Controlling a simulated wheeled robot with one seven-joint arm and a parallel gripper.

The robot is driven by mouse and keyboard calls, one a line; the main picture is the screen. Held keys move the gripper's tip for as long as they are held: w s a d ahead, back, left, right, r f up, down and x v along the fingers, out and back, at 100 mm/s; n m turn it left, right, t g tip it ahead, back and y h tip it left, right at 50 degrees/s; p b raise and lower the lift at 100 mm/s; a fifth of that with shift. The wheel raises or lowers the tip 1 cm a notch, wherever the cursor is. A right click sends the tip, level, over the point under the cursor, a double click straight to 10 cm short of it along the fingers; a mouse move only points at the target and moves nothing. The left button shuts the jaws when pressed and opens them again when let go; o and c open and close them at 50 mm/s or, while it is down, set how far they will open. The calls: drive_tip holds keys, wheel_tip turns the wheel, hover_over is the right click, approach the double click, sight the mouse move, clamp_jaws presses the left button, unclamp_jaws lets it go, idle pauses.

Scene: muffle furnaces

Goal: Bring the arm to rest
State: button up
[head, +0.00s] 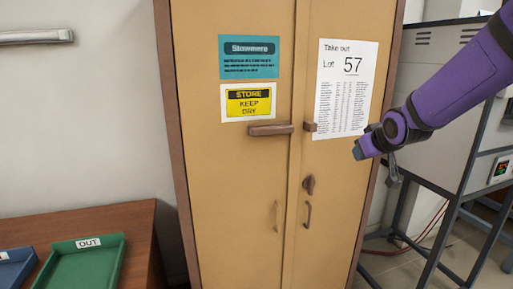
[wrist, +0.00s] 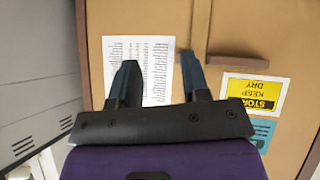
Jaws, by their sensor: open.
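My purple arm reaches in from the right in the head view, in front of the right door of a tan cabinet (head: 235,190). My gripper (head: 392,172) is at its end, small and partly hidden by the wrist. In the wrist view my gripper (wrist: 157,75) shows two dark fingers spread apart with nothing between them. Behind the fingers is the white "Take out Lot 57" sheet (wrist: 155,50) on the cabinet door. I cannot tell the exact gap between the fingers and the door.
The cabinet is closed, with a brown latch bar (head: 270,130) and small handles. A wooden table (head: 140,215) at lower left bears a green OUT tray (head: 88,262) and a blue tray (head: 14,266). A grey furnace (head: 430,75) on a metal stand is at right.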

drive_tip(key=s+r+m+g, duration=0.1)
drive_tip(key=s+r+g, duration=0.1)
drive_tip(key=s, duration=1.5)
drive_tip(key=s+r+m+g, duration=0.2)
drive_tip(key=s+r+g, duration=0.1)
drive_tip(key=s, duration=1.3)
drive_tip(key=shift+s+d, duration=0.35)
drive_tip(key=shift+d, duration=0.05)
drive_tip(key=shift+c, duration=0.2)
